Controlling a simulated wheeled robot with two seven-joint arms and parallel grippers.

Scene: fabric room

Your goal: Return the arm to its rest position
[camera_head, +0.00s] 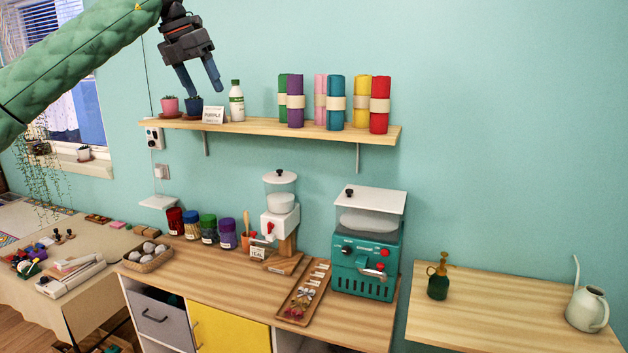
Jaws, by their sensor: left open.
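My left arm (75,65) comes in from the upper left in a padded green sleeve. My left gripper (202,82) points down with its fingers apart and nothing between them. It appears in front of the left end of the wooden wall shelf (260,129), near a small blue pot (194,106) and a white bottle with a green cap (237,104). Whether a finger touches the blue pot cannot be told. My right gripper is not in view.
Rolled fabrics in several colours, such as a red roll (380,105), stand on the shelf. Below, a wooden counter (200,268) holds jars, a white dispenser (281,215) and a teal machine (365,255). A side table (500,310) bears a watering can (587,308). The upper right wall is clear.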

